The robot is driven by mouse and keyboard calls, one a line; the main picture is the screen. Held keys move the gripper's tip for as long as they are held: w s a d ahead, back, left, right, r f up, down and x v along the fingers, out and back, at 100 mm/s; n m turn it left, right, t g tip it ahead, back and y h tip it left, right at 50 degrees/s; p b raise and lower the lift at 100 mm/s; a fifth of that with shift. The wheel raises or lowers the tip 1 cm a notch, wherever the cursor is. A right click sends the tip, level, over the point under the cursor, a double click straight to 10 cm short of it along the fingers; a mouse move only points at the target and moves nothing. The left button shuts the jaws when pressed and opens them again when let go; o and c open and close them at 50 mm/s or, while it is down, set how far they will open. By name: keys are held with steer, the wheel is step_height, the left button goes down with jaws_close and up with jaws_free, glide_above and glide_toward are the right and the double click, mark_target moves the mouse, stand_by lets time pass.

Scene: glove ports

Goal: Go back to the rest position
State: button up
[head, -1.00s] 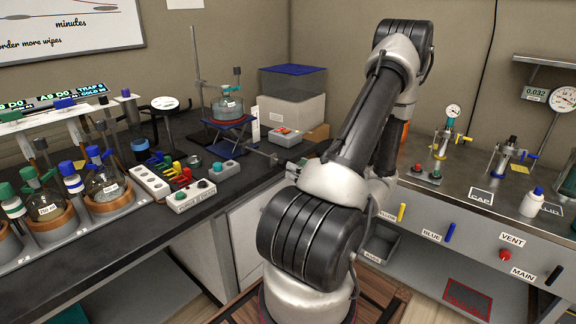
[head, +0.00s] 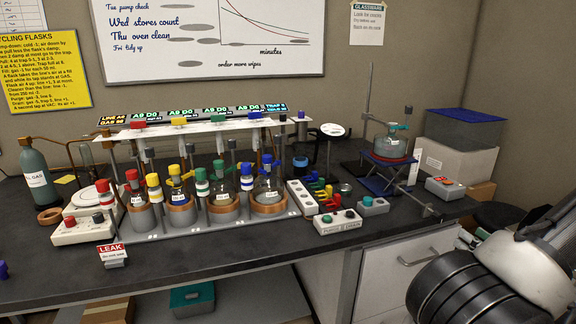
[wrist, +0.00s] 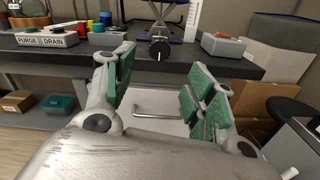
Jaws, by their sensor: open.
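My gripper (wrist: 160,95) shows in the wrist view with its green-padded fingers spread apart and nothing between them. It points toward the front edge of the dark bench (wrist: 190,60), with a cabinet handle (wrist: 168,112) seen between the fingers beyond. In the head view my arm fills the lower right corner, and the gripper itself is hard to make out there.
A rack of flasks with colored caps (head: 225,200) stands on the bench.

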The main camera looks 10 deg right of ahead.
steer(key=s+a+r+n+g+y, duration=0.1)
steer(key=s+a+n+g+y, duration=0.4)
steer(key=a+n+g, duration=0.4)
steer(key=s+a+r+n+g+y, duration=0.1)
steer(key=s+a+n+g+y, duration=0.1)
steer(key=s+a+n+g, duration=0.6)
steer(key=w+d+r+n+h, duration=0.2)
steer(key=w+r+n+h, duration=0.3)
steer(key=r+n+h, duration=0.55)
steer(key=w+a+r+n+t+y, duration=0.2)
steer(key=w+a+r+n+t, duration=0.1)
steer(key=a+r+n, duration=0.5)
steer(key=shift+w+a+r+n, duration=0.2)
steer(key=shift+w+a+n, duration=0.3)
steer(key=shift+n, duration=0.45)
